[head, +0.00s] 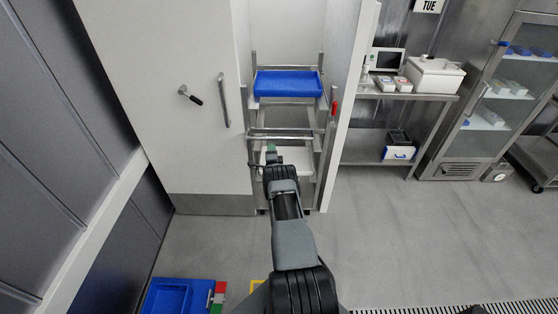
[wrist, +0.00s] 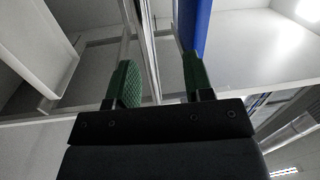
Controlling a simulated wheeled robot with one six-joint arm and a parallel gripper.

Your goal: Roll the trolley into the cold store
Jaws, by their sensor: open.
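The trolley (head: 317,150) is a metal rack with upright posts and a crossbar. It stands in the cold store's opening (head: 288,30), between white walls; I cannot tell how deep it is inside. A blue tray (head: 288,84) is at its top and a pale tray lies lower, partly hidden by my arm. My gripper (head: 270,152) is at the trolley's near side, just below the crossbar (head: 280,136). In the wrist view my gripper (wrist: 160,82) is open, with its green-padded fingers apart. A metal bar (wrist: 150,45) shows between them; contact cannot be told.
A white door panel (head: 160,60) with a black lever and a pull handle is left of the opening. A steel table (head: 410,96) and a glass-door cabinet (head: 490,100) stand right. A blue crate (head: 170,298) lies on the floor at lower left.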

